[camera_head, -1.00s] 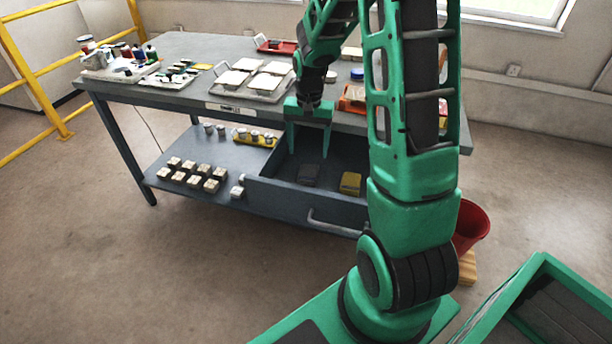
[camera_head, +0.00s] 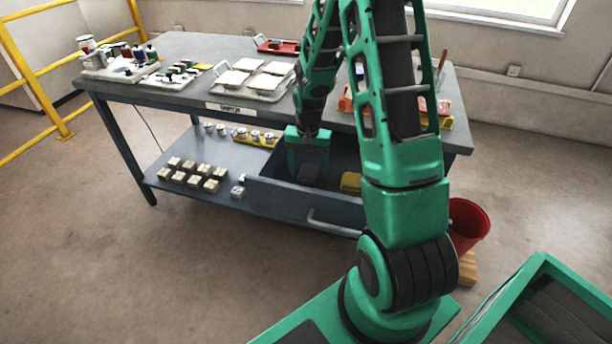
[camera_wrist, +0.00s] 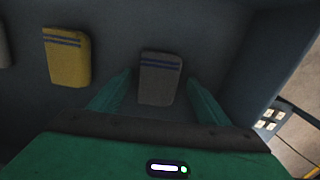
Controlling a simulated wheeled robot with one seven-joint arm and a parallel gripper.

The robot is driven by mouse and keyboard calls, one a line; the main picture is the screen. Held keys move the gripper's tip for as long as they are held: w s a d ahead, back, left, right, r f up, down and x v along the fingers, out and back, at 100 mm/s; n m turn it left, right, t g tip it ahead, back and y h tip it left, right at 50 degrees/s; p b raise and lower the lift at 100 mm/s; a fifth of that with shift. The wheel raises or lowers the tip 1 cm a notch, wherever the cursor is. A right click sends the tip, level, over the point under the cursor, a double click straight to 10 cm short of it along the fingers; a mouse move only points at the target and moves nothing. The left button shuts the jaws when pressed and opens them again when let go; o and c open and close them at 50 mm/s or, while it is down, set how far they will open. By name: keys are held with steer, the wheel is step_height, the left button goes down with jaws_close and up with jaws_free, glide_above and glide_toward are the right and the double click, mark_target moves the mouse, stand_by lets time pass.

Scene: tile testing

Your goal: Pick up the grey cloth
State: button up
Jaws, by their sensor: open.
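The grey cloth (camera_wrist: 159,82) is a folded pad with blue stripes near one end. My gripper (camera_head: 307,170) is inside the drawer above the cloth. In the wrist view the two green fingers of my gripper (camera_wrist: 158,88) are apart, one on each side of the cloth. The fingers do not appear to touch it. I cannot tell exactly how high the fingertips are above the drawer floor.
A yellow cloth (camera_wrist: 67,57) with blue stripes lies beside the grey one, and another pale item (camera_wrist: 3,47) lies beyond it. The drawer's side wall (camera_wrist: 255,70) is close on the right in the wrist view. Several small blocks (camera_head: 190,173) stand on the lower shelf.

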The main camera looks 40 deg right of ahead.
mark_target(308, 172)
steer(key=c, duration=1.1)
steer(key=shift+c, duration=0.2)
steer(key=shift+r, duration=0.1)
step_height(308, 172, up, 10)
steer(key=shift+d, duration=0.1)
